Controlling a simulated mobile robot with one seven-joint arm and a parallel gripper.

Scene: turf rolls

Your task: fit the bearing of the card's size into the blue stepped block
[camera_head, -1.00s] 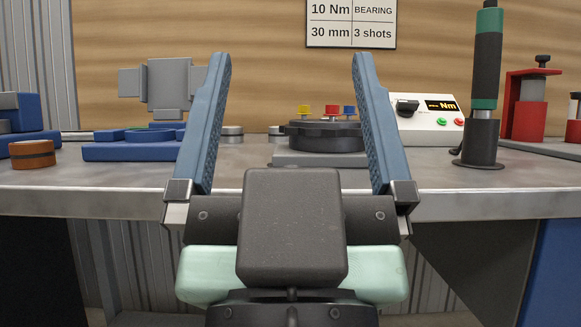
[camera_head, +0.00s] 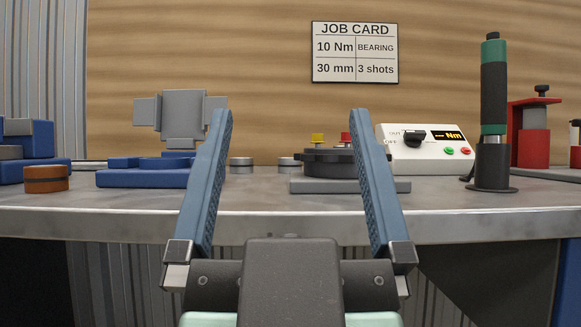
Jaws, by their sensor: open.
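The job card (camera_head: 355,52) on the back wall reads 10 Nm, BEARING, 30 mm, 3 shots. A blue stepped block (camera_head: 38,140) with grey parts stands at the far left of the bench, partly cut off by the picture edge. Two small grey cylinders, perhaps bearings, sit at mid-bench: one at the left (camera_head: 241,165), one at the right (camera_head: 288,164). Their sizes cannot be read. My gripper (camera_head: 290,115) is open and empty in front of the bench, its blue fingers wide apart.
A copper-brown ring (camera_head: 46,179) and a low blue fixture (camera_head: 140,177) are at left. A dark round turntable (camera_head: 328,163) with coloured knobs stands behind my right finger. A white Nm box (camera_head: 425,150), green-black tool (camera_head: 493,110) and red stand (camera_head: 532,135) are at right.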

